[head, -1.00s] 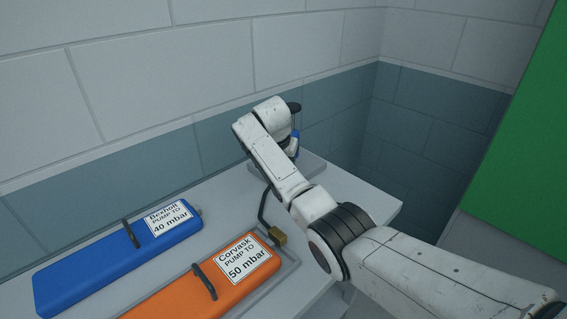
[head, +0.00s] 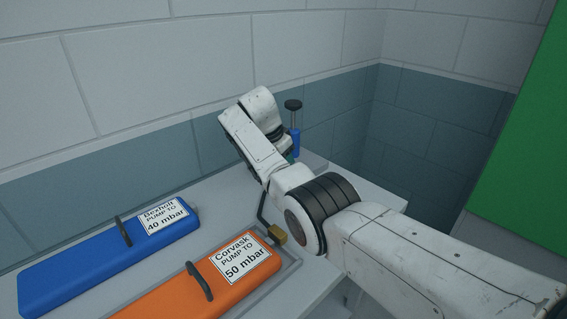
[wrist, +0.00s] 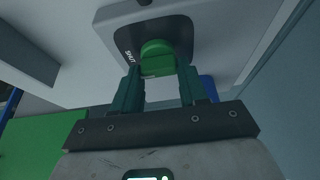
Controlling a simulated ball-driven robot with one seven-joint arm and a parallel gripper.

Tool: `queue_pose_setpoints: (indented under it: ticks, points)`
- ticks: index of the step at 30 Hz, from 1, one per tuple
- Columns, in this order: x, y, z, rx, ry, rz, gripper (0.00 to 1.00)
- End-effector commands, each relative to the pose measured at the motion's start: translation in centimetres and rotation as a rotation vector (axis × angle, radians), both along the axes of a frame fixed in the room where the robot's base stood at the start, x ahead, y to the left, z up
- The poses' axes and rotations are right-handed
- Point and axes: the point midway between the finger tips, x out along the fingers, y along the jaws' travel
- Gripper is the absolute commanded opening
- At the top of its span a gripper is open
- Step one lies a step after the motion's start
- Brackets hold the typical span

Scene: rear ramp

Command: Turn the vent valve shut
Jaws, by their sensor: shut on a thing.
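The vent valve is a green knob (wrist: 158,58) on a dark plate (wrist: 124,42) in the wrist view. The plate bears the word "SHUT" at the knob's lower left. My gripper (wrist: 157,74) has its two dark teal fingers on either side of the knob's grip, shut on it. The knob's exact turn angle is hard to tell, as the fingers cover part of it.
A blue case (head: 100,257) labelled Bexholt, 40 mbar, and an orange case (head: 190,290) labelled Corvask, 50 mbar, lie on the grey bench (head: 386,197). A blue hand pump (head: 296,143) with a black handle stands behind my arm. A block wall closes the back.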

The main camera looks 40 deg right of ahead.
Motion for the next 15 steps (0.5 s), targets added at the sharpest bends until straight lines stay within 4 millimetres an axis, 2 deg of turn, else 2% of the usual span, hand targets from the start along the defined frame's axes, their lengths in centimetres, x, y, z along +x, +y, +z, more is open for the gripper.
queue_pose_setpoints:
  ticks: [9,10,15]
  points:
    - [0.08,-0.02,0.18,-0.001,-0.005,-0.001,0.12]
    - [0.09,-0.03,0.19,-0.001,-0.005,-0.001,0.44]
    - [0.06,-0.02,0.13,-0.001,-0.003,-0.001,0.61]
